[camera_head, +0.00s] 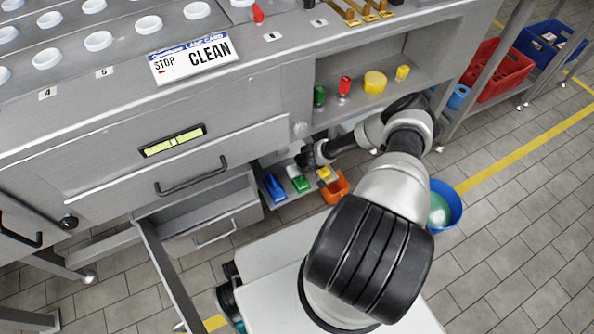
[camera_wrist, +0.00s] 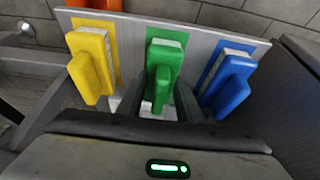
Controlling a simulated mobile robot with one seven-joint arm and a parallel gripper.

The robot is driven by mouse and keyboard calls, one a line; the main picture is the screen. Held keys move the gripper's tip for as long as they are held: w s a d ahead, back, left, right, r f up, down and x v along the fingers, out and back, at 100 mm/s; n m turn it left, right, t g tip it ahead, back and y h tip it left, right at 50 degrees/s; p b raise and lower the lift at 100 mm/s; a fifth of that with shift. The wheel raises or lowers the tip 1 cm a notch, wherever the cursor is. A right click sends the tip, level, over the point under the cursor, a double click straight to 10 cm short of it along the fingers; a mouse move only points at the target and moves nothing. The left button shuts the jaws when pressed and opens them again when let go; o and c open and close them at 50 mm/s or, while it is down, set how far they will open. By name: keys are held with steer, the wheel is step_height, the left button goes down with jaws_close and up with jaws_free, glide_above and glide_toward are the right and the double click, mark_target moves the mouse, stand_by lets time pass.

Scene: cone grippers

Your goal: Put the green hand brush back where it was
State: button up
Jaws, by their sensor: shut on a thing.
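The green hand brush (camera_wrist: 163,68) is in the middle of a grey rack (camera_wrist: 130,27) in the wrist view, between a yellow brush (camera_wrist: 92,65) and a blue brush (camera_wrist: 228,82). A green patch on the rack shows behind it. My gripper (camera_wrist: 160,103) is shut on the green brush's handle, with one finger on each side. Whether the brush fully rests on the rack cannot be told. In the head view the green brush (camera_head: 302,184) shows low under the bench, between the blue brush (camera_head: 275,187) and the yellow brush (camera_head: 325,174). My gripper (camera_head: 306,160) is just above it, partly hidden.
An orange bin (camera_head: 336,190) is right beside the rack. An open drawer (camera_head: 195,195) is to the left. A shelf with several coloured items, including a yellow cylinder (camera_head: 375,82), is above my arm. A blue bucket (camera_head: 446,203) stands on the floor at right.

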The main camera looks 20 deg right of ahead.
steer(key=o, duration=1)
steer(key=shift+f, duration=0.1)
steer(key=p+v, duration=0.5)
steer(key=v, duration=1.2)
steer(key=shift+s, duration=0.25)
